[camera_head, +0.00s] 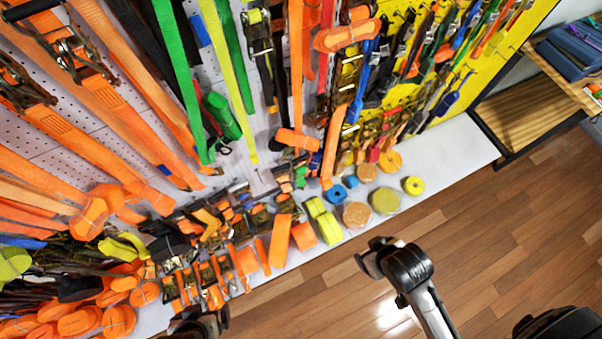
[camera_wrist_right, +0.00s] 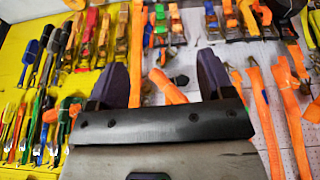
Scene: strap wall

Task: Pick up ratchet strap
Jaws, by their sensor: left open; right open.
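Many orange ratchet straps (camera_head: 105,105) hang on the white pegboard in the head view, most of them at the left. Rolled orange straps (camera_head: 117,320) are heaped at the lower left. My left gripper (camera_head: 197,322) shows as a dark shape at the bottom edge, below the shelf front. It is open and partly cut off. In the right wrist view my right gripper (camera_wrist_right: 162,78) is open, its two dark fingers wide apart. A crumpled orange strap (camera_wrist_right: 167,88) shows between them, seemingly behind and apart. I see nothing held.
A white shelf (camera_head: 455,150) runs below the wall, with yellow rolls (camera_head: 326,222) and small packs along it. A yellow panel (camera_head: 478,85) with hand tools is at the right. A wooden bench (camera_head: 525,110) stands beyond.

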